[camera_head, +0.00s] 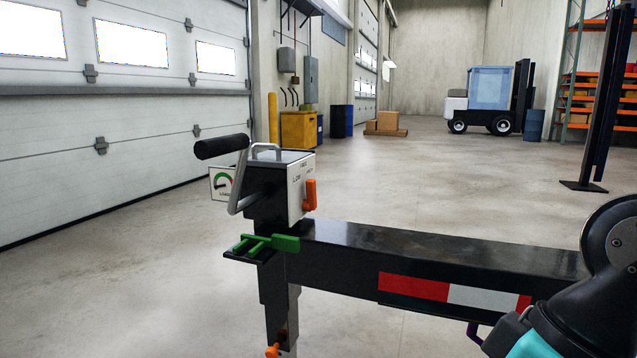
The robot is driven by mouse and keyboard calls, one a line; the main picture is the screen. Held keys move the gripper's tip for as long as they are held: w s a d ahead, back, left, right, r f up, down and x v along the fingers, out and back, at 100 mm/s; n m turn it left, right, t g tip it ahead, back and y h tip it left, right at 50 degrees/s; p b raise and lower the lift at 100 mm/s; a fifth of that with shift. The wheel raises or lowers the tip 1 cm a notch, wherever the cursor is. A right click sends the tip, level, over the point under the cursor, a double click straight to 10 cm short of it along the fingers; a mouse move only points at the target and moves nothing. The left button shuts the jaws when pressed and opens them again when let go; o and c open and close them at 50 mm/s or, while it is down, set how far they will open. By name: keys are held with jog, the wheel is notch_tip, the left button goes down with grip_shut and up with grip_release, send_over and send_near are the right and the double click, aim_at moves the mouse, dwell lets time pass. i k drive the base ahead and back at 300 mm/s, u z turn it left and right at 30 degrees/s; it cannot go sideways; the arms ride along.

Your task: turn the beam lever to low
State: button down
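A pale gearbox (292,188) sits on top of the black jack post at the end of the trailer beam. An orange lever (310,195) stands roughly upright on its right-hand face. Small labels, apparently FREE, LOW and HIGH, are printed above and beside it; which mark the lever points to is too small to tell. Dark and teal parts of my arm fill the lower right, well apart from the lever. My gripper's fingertips do not show.
The black trailer beam (430,245) with red and white tape runs between gearbox and my arm. A crank with a black handle (222,146), a gauge plate (222,183) and a green latch (262,245) crowd the gearbox. Floor (420,180) behind is clear.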

aim_at(309, 204)
jog(key=z, duration=0.05)
jog(key=k, duration=0.5)
jog(key=u, duration=0.85)
jog(key=i, duration=1.4)
jog(key=z, duration=0.3)
